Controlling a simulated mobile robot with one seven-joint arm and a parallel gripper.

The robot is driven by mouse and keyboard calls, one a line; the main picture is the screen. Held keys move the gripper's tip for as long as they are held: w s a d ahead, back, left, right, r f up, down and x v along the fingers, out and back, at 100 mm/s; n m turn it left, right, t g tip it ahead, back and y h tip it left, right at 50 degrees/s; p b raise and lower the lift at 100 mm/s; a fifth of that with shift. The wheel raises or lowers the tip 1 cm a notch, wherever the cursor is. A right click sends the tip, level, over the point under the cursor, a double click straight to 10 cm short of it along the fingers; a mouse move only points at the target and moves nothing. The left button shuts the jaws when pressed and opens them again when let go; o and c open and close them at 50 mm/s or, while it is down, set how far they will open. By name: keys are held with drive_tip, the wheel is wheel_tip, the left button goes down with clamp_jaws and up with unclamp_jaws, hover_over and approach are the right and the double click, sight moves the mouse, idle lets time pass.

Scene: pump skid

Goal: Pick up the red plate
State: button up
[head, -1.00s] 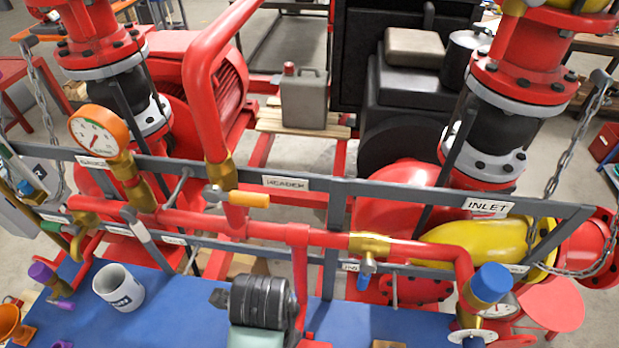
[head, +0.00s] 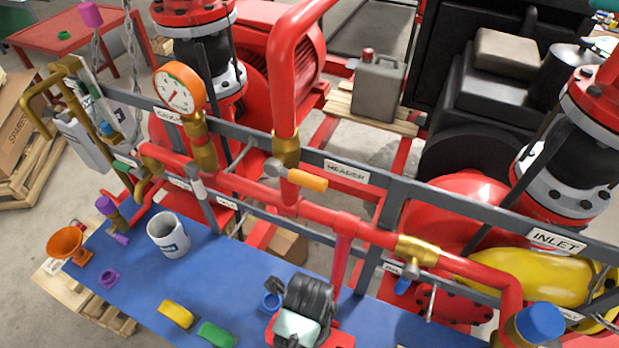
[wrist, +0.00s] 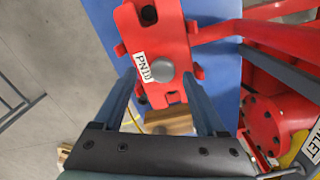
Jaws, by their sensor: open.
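The red plate (wrist: 160,55) shows in the wrist view, with a white PN10 label, a grey round knob at its middle and dark holes. Part of it lies over the blue bench top (wrist: 228,65). My gripper (wrist: 160,80) is open, with one finger on each side of the plate's lower part in the picture. I see no grip on the plate, and cannot tell the gap in height. In the head view I cannot clearly make out the plate or the fingertips.
A red pipe rail (head: 240,180) runs behind the blue bench (head: 235,270). A dark ribbed object (head: 312,296) is at the front. The bench middle is clear.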

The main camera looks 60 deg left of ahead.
drive_tip(key=shift+w+f, duration=0.15)
drive_tip(key=shift+f, duration=1.5)
clamp_jaws()
drive_tip(key=shift+r, duration=0.1)
